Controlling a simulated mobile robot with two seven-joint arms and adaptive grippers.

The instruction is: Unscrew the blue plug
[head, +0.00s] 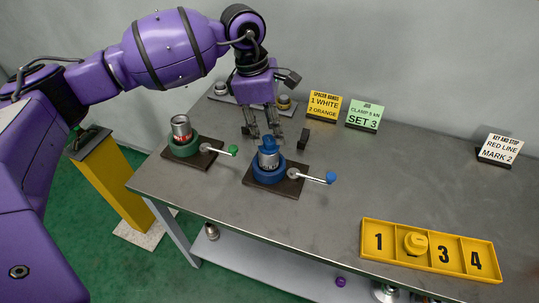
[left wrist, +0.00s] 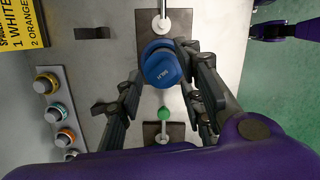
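The blue plug (head: 268,144) sits upright on top of a silver pipe (head: 268,160) held in the blue vise (head: 266,175). The blue vise has a lever with a blue knob (head: 331,177). My left gripper (head: 263,132) points down just above and behind the plug, its fingers apart. In the left wrist view the plug (left wrist: 162,67) shows between the open fingers, nearer the right finger; I cannot tell if that finger touches it. The plug hides most of the pipe there.
The green vise (head: 183,149) with another pipe stands left of the blue one. A yellow numbered tray (head: 375,243) holds a yellow plug (head: 416,243). The table's middle right is clear.

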